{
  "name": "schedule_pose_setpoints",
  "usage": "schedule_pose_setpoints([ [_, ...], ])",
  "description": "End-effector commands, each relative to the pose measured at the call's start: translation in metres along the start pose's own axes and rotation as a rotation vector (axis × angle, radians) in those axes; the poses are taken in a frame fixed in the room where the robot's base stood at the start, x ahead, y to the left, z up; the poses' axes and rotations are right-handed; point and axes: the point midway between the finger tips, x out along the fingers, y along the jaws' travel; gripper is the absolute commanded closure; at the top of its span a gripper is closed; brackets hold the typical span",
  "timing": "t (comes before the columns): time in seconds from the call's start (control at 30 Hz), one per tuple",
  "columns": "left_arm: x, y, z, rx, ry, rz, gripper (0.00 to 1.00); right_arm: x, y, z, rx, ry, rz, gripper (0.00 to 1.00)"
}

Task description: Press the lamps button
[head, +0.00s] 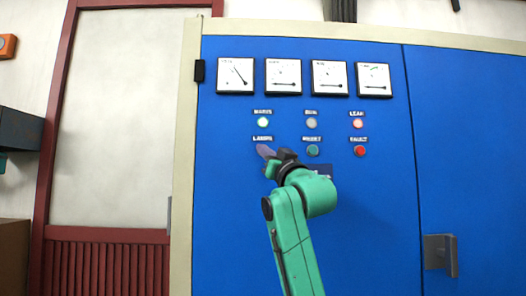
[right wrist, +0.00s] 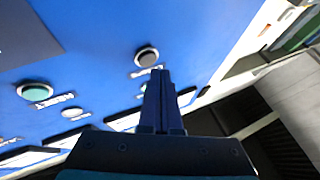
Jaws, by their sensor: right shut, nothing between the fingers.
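The lamps button shows in the right wrist view (right wrist: 147,55) as a round grey cap in a dark ring on the blue panel. In the head view it sits under the LAMPS label (head: 263,139), largely covered by my right gripper (head: 268,158). The right gripper is shut and empty, its fingers pointing at the panel close to the button. In the right wrist view the fingertips (right wrist: 160,72) appear just beside the button; whether they touch it I cannot tell. My left gripper is not in view.
The green reset button (head: 312,150) and red fault button (head: 359,151) sit to the right. Above are the lit mains lamp (head: 262,122), the grey run lamp (head: 311,123), the lit leak lamp (head: 358,123) and several meters (head: 283,77). A door handle (head: 440,255) projects at lower right.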

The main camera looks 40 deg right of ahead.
Motion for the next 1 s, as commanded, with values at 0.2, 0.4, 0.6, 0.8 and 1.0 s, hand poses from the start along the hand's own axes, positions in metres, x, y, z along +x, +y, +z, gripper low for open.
schedule_pose_setpoints([
  [0.2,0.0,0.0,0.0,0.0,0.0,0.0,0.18,0.0,0.0,0.0,0.0,0.0,0.0,1.0],
  [0.4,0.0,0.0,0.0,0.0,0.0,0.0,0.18,0.0,0.0,0.0,0.0,0.0,0.0,1.0],
  [0.6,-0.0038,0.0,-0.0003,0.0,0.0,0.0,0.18,0.0034,0.0016,0.0004,0.0,-0.001,0.0,1.0],
  [0.8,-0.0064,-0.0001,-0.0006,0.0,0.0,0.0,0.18,0.007,0.0038,0.0031,0.0,0.0,0.0,1.0],
  [1.0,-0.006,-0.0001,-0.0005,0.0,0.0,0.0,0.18,0.0068,0.0038,0.0034,0.0,0.0,0.0,1.0],
])
